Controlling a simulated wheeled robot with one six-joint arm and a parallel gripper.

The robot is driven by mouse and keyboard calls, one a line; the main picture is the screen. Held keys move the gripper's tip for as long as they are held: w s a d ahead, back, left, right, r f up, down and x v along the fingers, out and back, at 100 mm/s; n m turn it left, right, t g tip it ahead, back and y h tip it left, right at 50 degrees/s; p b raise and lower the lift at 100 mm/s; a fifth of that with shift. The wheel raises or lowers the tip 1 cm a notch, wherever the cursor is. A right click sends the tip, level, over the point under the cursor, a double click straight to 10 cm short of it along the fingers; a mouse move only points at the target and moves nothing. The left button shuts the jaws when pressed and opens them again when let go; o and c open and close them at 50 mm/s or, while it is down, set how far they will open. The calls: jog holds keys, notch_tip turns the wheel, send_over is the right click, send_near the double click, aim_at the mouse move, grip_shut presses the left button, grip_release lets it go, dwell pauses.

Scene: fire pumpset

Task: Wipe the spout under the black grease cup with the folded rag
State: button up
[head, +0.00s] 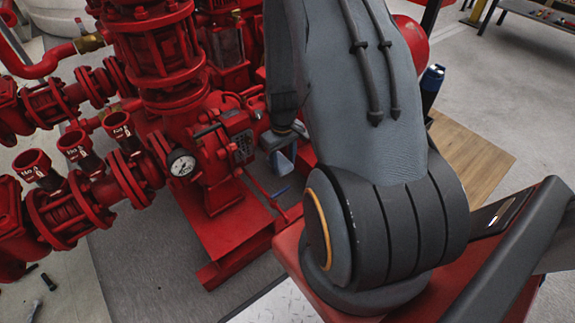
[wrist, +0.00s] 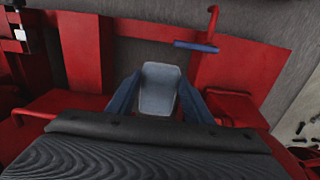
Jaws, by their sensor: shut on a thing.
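In the wrist view, my gripper (wrist: 160,82) is shut on the folded rag (wrist: 158,92), a pale grey-blue pad between its two blue fingers. In the head view, my gripper (head: 283,150) hangs beside the red pump, with the pale rag (head: 285,160) partly showing below it. A thin red pipe (wrist: 212,22) with a blue bar at its end stands beyond the rag in the wrist view, apart from it. I cannot make out the black grease cup or its spout for certain in either view; my arm hides part of the pump.
The red pumpset (head: 165,85) with pipes and flanges fills the left of the head view. A white pressure gauge (head: 182,163) faces out on it. Red base beams (wrist: 235,75) lie below my gripper. A dark bottle (head: 432,82) stands behind my arm.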

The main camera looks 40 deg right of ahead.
jog(key=shift+w, duration=2.35)
jog(key=shift+w+a+b, duration=0.1)
jog(key=shift+w+b, duration=0.2)
jog(key=shift+w, duration=0.5)
jog(key=shift+f, duration=0.6)
jog(key=shift+s+p, duration=2.05)
jog(key=shift+s, duration=1.5)
